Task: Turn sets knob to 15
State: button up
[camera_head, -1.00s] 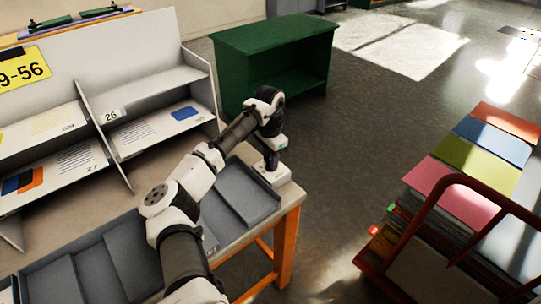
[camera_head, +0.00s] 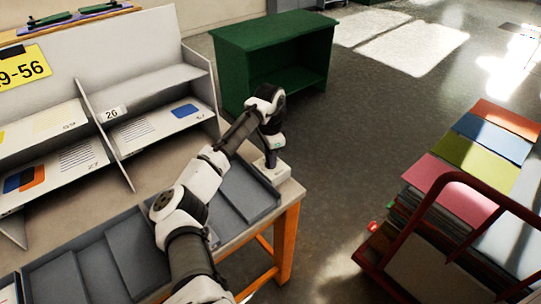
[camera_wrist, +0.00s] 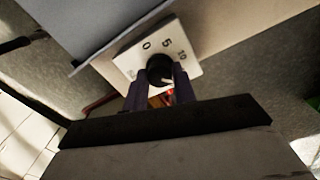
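The sets knob (camera_wrist: 158,66) is black and round, on a small white box (camera_wrist: 134,62) at the table's right corner. The box (camera_head: 282,172) also shows in the head view. In the wrist view the numbers 0, 5 and 10 run along the upper side of the dial. A small pale mark on the knob shows at its lower right edge, away from these numbers. No 15 is readable; my fingers cover part of the dial. My gripper (camera_wrist: 160,80) has one dark finger on each side of the knob, closed against it. In the head view my gripper (camera_head: 271,160) points down onto the box.
Grey trays (camera_head: 245,190) lie on the table beside the box. A grey sorting shelf (camera_head: 150,85) stands behind them. A green cabinet (camera_head: 270,45) stands on the floor beyond. A red cart (camera_head: 452,180) with coloured boards is at the right, with open floor between.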

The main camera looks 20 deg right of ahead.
jog(key=o, duration=0.4)
jog(key=shift+o, duration=0.2)
notch_tip(320, 180, up, 14)
jog(key=b, duration=0.2)
jog(key=shift+w, duration=0.15)
jog(key=shift+f, duration=0.1)
